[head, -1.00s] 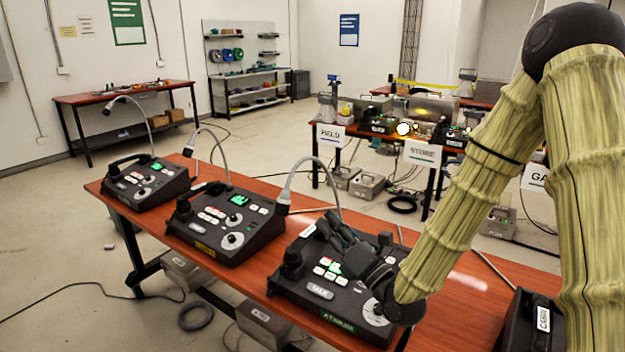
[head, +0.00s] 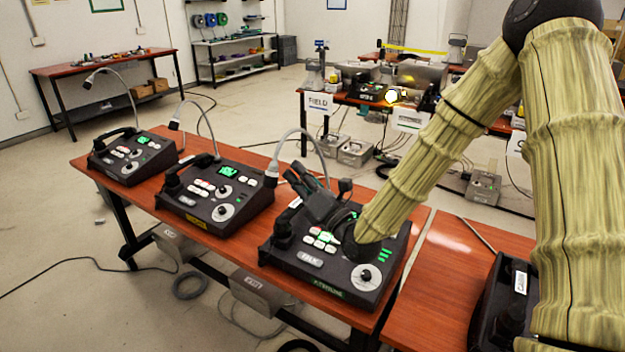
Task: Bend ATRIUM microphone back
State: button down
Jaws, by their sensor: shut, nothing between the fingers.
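The ATRIUM phone (head: 318,276) is a black desk console with a green label on its front edge, at the front of the red-brown table. Its grey gooseneck microphone (head: 301,135) rises behind my gripper and arches to the left. The microphone's head (head: 271,179) hangs down at the left, near the neighbouring console's right edge. My gripper (head: 303,180) is dark and shut with nothing in it. It is over the back part of the ATRIUM phone, in front of the lower gooseneck, and hides its base. I cannot tell whether it touches the neck.
Two similar consoles with goosenecks, one in the middle (head: 215,195) and one at the far left (head: 130,157), stand on the same table (head: 400,262). A further phone (head: 506,305) stands at the lower right.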

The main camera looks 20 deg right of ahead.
jog(key=w+r+p, duration=0.1)
jog(key=r, duration=0.1)
jog(key=w+d+r+p, duration=0.1)
jog(key=w+r, duration=0.1)
jog(key=shift+w+d, duration=0.15)
jog(key=shift+d, duration=0.1)
